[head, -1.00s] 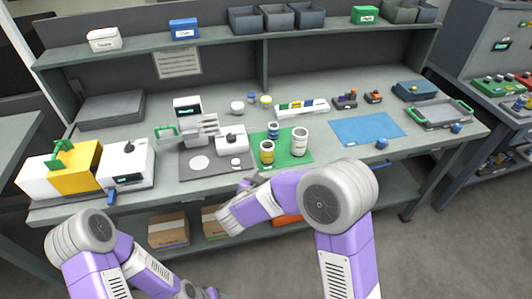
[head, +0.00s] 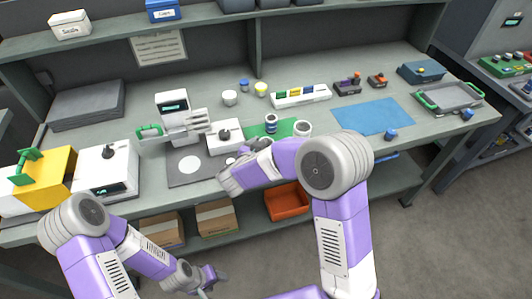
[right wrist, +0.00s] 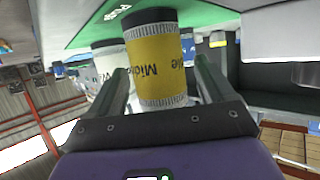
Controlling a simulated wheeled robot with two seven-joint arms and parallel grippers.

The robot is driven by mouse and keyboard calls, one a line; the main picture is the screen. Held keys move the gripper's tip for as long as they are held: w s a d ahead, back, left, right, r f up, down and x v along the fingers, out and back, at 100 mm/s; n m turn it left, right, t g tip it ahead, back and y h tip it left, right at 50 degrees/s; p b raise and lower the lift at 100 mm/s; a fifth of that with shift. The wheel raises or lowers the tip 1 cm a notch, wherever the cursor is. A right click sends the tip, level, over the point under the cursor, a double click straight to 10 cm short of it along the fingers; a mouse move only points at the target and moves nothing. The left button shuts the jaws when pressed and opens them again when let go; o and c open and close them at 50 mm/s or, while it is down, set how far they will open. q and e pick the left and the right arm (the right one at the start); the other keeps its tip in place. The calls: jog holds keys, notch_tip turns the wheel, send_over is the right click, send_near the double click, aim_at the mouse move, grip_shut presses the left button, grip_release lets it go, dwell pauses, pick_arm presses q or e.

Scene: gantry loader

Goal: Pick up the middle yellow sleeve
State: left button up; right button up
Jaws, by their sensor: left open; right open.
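The middle yellow sleeve (right wrist: 155,62) fills the centre of the right wrist view, upside down in the picture, with dark end bands and a "Middle" label. My right gripper (right wrist: 165,88) is open, with a finger on each side of it in the picture. A gap shows before the right finger; I cannot tell if the left finger touches. My left gripper (head: 208,282) is open and low in front of the bench, away from the sleeve.
A blue-banded sleeve (head: 271,124) and a white cylinder (head: 302,129) stand on the green mat (head: 257,131) close by.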

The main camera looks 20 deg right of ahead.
jog(key=shift+x, duration=0.85)
jog(key=shift+r, duration=0.15)
jog(key=c, duration=1.3)
